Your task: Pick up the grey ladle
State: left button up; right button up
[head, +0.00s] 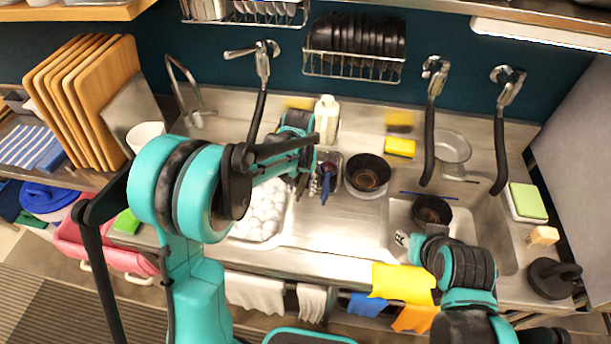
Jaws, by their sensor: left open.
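I cannot make out a grey ladle for certain. A metal utensil holder (335,160) stands on the steel counter left of a dark pot, with a blue-handled utensil (325,184) and other small utensils in it. My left gripper (307,185) points down at the left side of this holder, very close to it. It is open, and its arm and wrist hide part of the holder and the counter behind. My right gripper (404,240) is low over the front of the sink, near a small black bowl (432,210). Its fingers are not clear.
A dark pot (367,175) stands right of the holder, and a white bottle (327,118) stands behind. White items (262,212) fill the left basin. Black faucet hoses (430,145) hang over the sink.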

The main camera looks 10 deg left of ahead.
pick_arm(q)
jog(key=f, duration=0.3)
jog(key=shift+w+f+b, duration=0.15)
jog(key=shift+w+b, duration=0.1)
jog(key=shift+b, duration=0.15)
jog(key=shift+f, duration=0.45)
jog(key=shift+s, duration=0.1)
grip_shut()
